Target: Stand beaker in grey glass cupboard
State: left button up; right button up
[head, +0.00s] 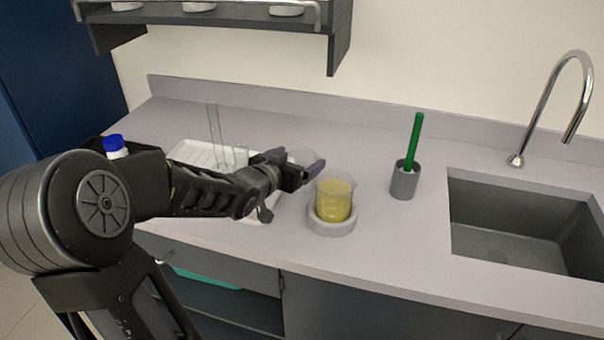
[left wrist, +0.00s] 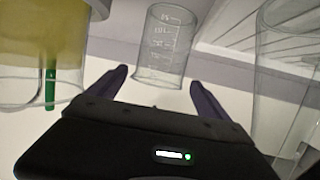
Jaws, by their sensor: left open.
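My left gripper (head: 297,165) is open, low over the counter, with purple fingers spread. A clear empty beaker with white graduations (left wrist: 164,48) stands straight ahead between the fingertips in the left wrist view, with a gap on both sides. In the head view this beaker (head: 301,156) is mostly hidden behind the gripper. A second beaker (head: 336,200) with yellow liquid sits on a round grey base, right of the gripper. A dark grey wall unit (head: 338,40) hangs at the top; I cannot tell whether it is the glass cupboard. My right gripper is not in view.
A white tray (head: 190,153), a tall glass cylinder (head: 215,133) and a small glass vessel (head: 241,157) stand left of the gripper. A green-handled brush in a grey cup (head: 404,181) and a sink (head: 525,225) are right. A blue-capped bottle (head: 115,146) is far left.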

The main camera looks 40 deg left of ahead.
aim_at(308, 154)
pick_arm(q)
jog(key=x, duration=0.5)
jog(key=shift+d+p, duration=0.15)
jog(key=shift+p, duration=0.25)
jog(key=c, duration=1.6)
notch_tip(308, 154, up, 10)
jog(key=shift+r+p, duration=0.1)
jog(key=shift+p, duration=0.45)
